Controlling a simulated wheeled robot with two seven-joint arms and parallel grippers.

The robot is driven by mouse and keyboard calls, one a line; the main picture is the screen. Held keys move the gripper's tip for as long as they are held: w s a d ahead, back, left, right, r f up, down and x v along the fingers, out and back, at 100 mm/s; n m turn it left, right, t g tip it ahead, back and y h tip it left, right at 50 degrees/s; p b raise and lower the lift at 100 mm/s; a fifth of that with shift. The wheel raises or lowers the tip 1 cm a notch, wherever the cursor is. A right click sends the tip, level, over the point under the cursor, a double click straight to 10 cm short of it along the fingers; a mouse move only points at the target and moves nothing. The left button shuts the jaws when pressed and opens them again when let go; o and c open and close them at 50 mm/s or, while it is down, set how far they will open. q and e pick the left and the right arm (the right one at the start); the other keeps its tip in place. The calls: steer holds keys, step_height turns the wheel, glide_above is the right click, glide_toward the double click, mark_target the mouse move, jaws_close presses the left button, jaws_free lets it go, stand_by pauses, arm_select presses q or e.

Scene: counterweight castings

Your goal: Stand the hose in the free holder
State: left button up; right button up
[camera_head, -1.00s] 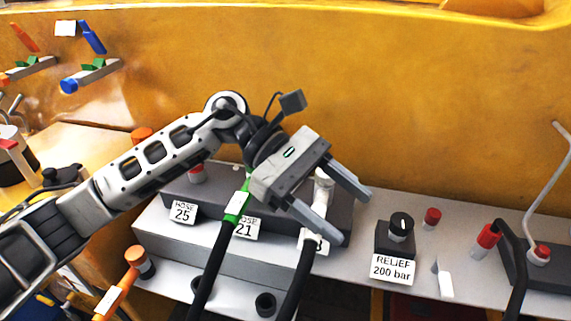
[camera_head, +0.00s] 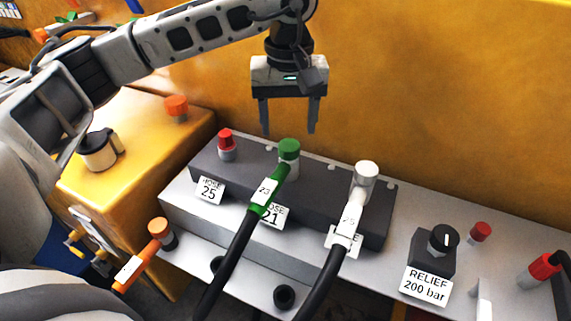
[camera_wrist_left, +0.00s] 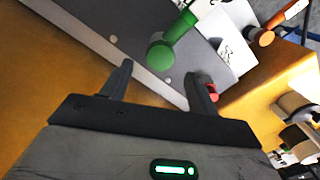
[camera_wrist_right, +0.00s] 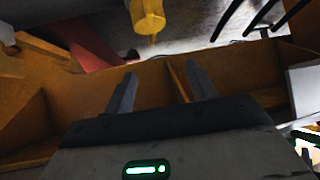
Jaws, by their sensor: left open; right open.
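A hose with a green coupling (camera_head: 289,151) is plugged into the dark manifold block (camera_head: 330,197). A hose with a white coupling (camera_head: 366,174) is plugged in to its right. An orange-handled hose (camera_head: 137,266) ends at an orange-capped fitting (camera_head: 160,232) at the block's left. My left gripper (camera_head: 290,131) is open and empty, behind and above the green coupling, which also shows in the left wrist view (camera_wrist_left: 160,54). My right gripper (camera_wrist_right: 160,72) is open and empty, away from the hoses.
A red-capped port (camera_head: 226,144) stands left of the green coupling. A relief knob (camera_head: 441,240) and a red cap (camera_head: 480,232) stand right of the block. A red-ended hose (camera_head: 544,267) is farther right. A mug-like pot (camera_head: 98,151) sits on the yellow ledge at left.

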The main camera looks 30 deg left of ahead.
mark_target(289, 145)
arm_select(q)
steer(key=shift+s+d+f+p, duration=0.2)
steer(key=shift+f+p, duration=0.25)
steer(key=shift+f, duration=1.3)
steer(key=shift+s+d+f+p, duration=0.15)
steer(key=shift+f+p, duration=0.3)
steer(key=shift+f, duration=1.3)
steer(key=shift+a, duration=0.1)
steer(key=c, duration=1.2)
jaws_close()
steer(key=shift+r, duration=0.1)
